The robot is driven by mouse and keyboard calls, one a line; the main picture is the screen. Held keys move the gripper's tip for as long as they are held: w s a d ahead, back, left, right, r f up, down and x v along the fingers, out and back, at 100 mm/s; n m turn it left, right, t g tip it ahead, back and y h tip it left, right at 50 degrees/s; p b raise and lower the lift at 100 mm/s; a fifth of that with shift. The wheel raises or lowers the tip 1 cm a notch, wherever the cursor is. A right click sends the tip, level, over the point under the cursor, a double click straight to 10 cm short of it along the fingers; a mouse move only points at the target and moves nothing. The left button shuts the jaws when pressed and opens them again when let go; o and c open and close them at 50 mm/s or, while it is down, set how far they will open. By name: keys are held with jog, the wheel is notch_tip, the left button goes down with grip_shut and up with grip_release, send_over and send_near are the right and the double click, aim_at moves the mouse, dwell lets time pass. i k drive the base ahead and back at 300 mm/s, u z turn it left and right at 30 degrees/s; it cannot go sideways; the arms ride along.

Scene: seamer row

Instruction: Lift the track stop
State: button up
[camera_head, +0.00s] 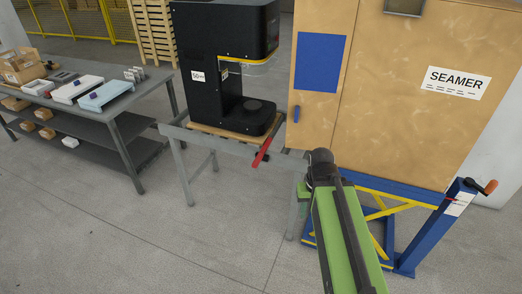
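A red bar (262,151), which looks like the track stop, slants down across the front right edge of the grey stand (205,138). The stand bears the black machine marked "50" (208,40). My green and black arm reaches up from the bottom of the picture to a dark joint right of the red bar. There is a visible gap between that joint and the bar. My gripper is not in sight; the arm seems to hide it.
The tan SEAMER cabinet (415,110) stands close behind my arm. A blue and yellow frame with an orange-handled crank (487,187) is at right. A grey workbench (125,122) with boxes and trays is at left. Open floor lies in front of the stand.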

aim_at(257, 161)
jog(key=u, duration=0.05)
jog(key=i, duration=0.9)
jog(key=u, duration=0.45)
